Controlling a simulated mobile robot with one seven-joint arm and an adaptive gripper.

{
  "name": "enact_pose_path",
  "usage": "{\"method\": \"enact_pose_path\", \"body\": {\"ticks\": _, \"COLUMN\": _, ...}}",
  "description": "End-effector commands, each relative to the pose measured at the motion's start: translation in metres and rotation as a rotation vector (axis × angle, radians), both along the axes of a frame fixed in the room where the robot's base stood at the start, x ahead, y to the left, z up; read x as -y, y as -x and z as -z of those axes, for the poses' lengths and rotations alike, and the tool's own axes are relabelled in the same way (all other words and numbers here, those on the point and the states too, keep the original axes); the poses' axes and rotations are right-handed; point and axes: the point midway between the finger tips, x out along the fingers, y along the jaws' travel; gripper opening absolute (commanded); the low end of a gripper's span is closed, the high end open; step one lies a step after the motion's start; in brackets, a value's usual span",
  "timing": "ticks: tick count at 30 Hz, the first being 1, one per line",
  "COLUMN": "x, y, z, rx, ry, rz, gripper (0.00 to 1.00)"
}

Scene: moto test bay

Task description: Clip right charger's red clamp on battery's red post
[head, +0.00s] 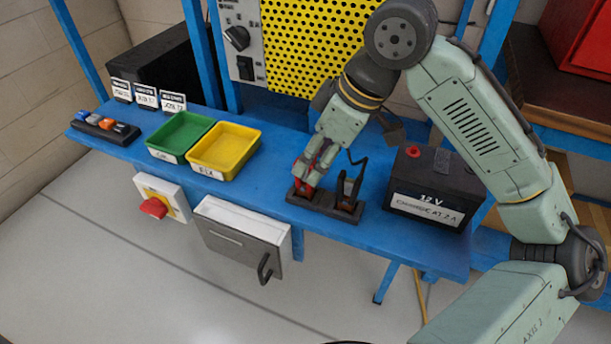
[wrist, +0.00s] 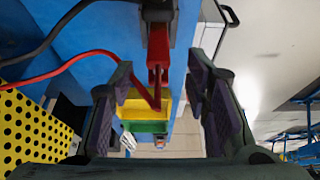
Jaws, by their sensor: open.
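The red clamp (head: 304,172) stands in a dark holder (head: 322,203) at the bench's front edge. It also shows in the wrist view (wrist: 158,48) with a red cable (wrist: 60,72) running from it. My gripper (head: 316,163) is at the red clamp in the head view and partly hides it. In the wrist view the open fingers (wrist: 160,80) lie on either side of the clamp, with gaps on both sides. The black battery (head: 433,184) stands to the right on the bench. Its red post (head: 413,151) is on top at the left.
A black clamp (head: 349,188) stands in the same holder, between the red clamp and battery. A green tray (head: 180,137) and a yellow tray (head: 223,150) are to the left. A yellow perforated panel (head: 310,40) is behind. A red knob (head: 153,208) sticks out in front.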

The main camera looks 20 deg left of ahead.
Motion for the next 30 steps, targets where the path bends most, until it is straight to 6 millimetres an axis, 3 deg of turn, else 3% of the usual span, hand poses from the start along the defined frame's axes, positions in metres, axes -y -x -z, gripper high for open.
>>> {"method": "enact_pose_path", "body": {"ticks": 8, "x": -0.001, "y": 0.0, "z": 0.002, "rx": 0.0, "ry": 0.001, "rz": 0.0, "gripper": 0.43}}
{"method": "enact_pose_path", "body": {"ticks": 19, "x": -0.021, "y": -0.002, "z": 0.045, "rx": -0.001, "ry": 0.0, "rz": 0.001, "gripper": 0.43}}
{"method": "enact_pose_path", "body": {"ticks": 30, "x": -0.022, "y": -0.002, "z": 0.047, "rx": 0.0, "ry": 0.0, "rz": 0.001, "gripper": 0.43}}
